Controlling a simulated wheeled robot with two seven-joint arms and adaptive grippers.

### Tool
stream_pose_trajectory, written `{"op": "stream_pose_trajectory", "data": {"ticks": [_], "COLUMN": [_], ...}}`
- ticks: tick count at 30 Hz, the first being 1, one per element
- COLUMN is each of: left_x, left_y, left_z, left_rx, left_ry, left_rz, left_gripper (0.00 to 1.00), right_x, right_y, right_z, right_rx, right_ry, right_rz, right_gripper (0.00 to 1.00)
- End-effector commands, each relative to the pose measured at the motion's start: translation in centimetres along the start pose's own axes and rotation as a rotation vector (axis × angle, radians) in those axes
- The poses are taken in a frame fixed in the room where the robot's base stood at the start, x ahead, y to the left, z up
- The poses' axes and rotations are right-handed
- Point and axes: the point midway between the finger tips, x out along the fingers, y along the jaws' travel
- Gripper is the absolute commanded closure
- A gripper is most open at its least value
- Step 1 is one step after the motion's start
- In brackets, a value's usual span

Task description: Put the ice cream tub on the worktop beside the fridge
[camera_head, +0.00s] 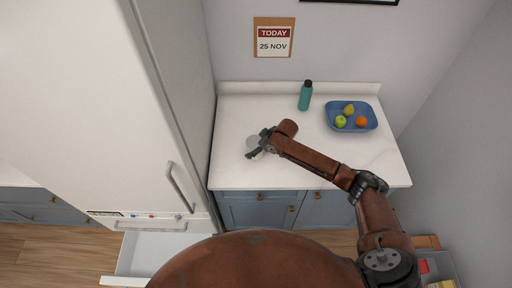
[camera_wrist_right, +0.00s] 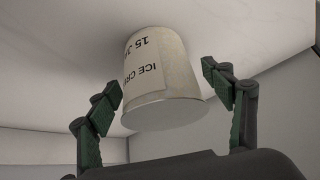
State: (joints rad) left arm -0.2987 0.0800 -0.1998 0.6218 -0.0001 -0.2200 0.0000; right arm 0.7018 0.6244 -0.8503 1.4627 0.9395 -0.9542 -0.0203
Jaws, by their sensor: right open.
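The ice cream tub (camera_head: 254,143) stands on the white worktop (camera_head: 234,121) beside the fridge (camera_head: 98,95). In the right wrist view the tub (camera_wrist_right: 163,78) is pale, with a label reading "ICE CR" and "15 J", partly out of sight around its side. My right gripper (camera_head: 258,150) is at the tub in the head view, partly covering it. In the right wrist view its open fingers (camera_wrist_right: 165,92) are on either side of the tub, with gaps visible on both sides. My left gripper is in neither view.
A teal bottle (camera_head: 305,96) and a blue tray (camera_head: 368,112) with several fruits stand further back on the worktop. The fridge's lower drawer (camera_head: 150,254) is pulled out. A grey crate (camera_head: 437,265) stands on the floor at the lower right.

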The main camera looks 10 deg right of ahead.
Motion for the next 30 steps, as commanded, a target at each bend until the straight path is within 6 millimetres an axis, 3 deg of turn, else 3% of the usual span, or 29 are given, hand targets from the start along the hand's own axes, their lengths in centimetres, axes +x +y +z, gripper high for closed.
{"op": "stream_pose_trajectory", "data": {"ticks": [5,21,30], "left_x": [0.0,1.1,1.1], "left_y": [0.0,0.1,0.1], "left_z": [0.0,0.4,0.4], "left_rx": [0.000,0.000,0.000], "left_ry": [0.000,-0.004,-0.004], "left_rz": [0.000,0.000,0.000], "left_gripper": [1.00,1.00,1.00], "right_x": [-1.0,-10.9,-12.2], "right_y": [0.1,0.1,0.0], "right_z": [-0.1,-0.1,-0.1], "right_rx": [-0.001,-0.001,0.000], "right_ry": [0.001,0.001,0.000], "right_rz": [0.001,0.002,0.000], "right_gripper": [0.26,0.26,0.26]}}
